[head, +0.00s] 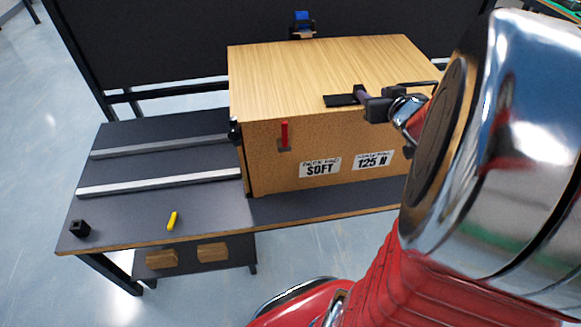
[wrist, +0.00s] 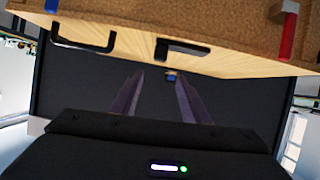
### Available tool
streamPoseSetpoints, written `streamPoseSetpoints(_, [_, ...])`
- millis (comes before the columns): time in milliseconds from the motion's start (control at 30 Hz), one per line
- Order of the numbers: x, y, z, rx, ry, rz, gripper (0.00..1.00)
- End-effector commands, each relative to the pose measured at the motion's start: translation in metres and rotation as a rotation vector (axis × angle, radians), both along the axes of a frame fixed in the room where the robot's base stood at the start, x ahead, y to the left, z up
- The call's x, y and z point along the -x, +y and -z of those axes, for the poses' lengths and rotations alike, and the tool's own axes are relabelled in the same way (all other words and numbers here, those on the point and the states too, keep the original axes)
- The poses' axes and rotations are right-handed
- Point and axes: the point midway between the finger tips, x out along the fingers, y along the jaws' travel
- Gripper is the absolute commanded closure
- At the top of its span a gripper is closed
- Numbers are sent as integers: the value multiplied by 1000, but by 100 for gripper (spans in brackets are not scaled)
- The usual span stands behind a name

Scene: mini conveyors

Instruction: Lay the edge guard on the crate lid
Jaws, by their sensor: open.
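The crate (head: 280,160) is a wooden box on the dark bench, with a light wood lid (head: 300,65) on top. A flat black piece, which looks like the edge guard (head: 341,100), lies on the lid at its front edge. In the wrist view the edge guard (wrist: 180,49) shows as a black L shape, and the picture is upside down. My gripper (head: 361,94) is by the right end of the guard, over the front edge. In the wrist view my gripper (wrist: 158,78) has its fingers spread with nothing held between them. Contact with the guard cannot be told.
A black bracket (head: 418,84) sits on the lid at right, near my gripper. A red lever (head: 284,134) stands on the crate front. A blue-topped device (head: 303,20) is behind the crate. Two rails (head: 160,182), a yellow marker (head: 172,220) and a black block (head: 79,228) lie at left.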

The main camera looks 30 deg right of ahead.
Motion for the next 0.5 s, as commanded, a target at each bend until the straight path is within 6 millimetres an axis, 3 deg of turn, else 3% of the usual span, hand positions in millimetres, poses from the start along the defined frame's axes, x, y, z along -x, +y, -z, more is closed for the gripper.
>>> streamPoseSetpoints(233, [-6, 38, -29, 77, 79, 77, 58])
streamPoseSetpoints(500, [13, 103, -38, 63, 206, 109, 58])
